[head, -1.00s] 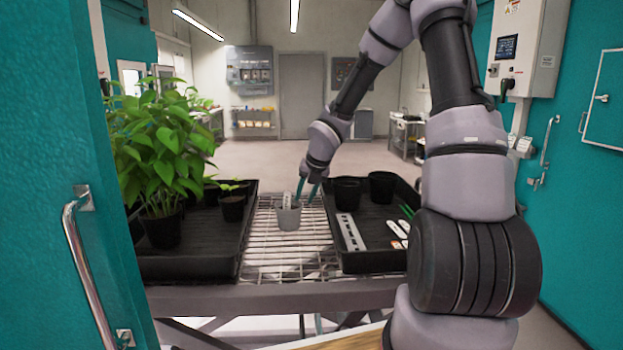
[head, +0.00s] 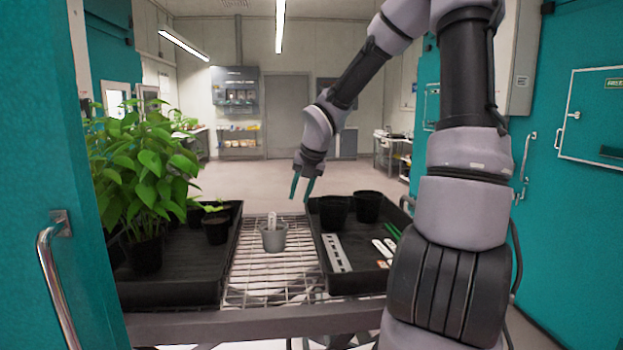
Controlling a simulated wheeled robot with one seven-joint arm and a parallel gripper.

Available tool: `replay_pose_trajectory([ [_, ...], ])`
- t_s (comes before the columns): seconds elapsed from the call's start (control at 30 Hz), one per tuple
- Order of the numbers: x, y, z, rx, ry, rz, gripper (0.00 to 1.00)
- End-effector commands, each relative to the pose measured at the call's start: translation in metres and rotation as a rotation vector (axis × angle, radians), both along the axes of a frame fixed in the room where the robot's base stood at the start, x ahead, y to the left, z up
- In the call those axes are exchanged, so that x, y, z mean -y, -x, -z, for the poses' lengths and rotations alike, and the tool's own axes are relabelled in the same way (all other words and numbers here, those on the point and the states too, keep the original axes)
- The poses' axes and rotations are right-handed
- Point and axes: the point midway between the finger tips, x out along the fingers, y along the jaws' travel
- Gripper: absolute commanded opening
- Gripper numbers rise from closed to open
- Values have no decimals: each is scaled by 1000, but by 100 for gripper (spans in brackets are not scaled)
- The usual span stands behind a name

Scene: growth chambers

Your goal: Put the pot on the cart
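The grey pot (head: 273,238) stands upright on the wire shelf of the cart (head: 262,282), between two black trays. A white label sticks up out of it. My gripper (head: 301,200) is above and to the right of the pot, apart from it. Its two teal fingers point down, spread with a gap between them, and nothing shows between them.
The left black tray (head: 195,292) holds a tall leafy plant (head: 145,170) and small black pots. The right black tray (head: 352,283) holds black pots (head: 335,213), a white strip and labels. A teal door with a metal handle (head: 55,285) stands close at left.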

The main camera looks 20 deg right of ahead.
Motion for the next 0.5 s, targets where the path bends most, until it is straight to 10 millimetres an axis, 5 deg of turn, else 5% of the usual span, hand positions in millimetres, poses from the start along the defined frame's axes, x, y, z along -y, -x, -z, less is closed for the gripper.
replay_pose_trajectory([
  [0.27,19,65,-38,-49,-147,862,36],
  [0.5,25,144,-106,14,-656,1771,36],
])
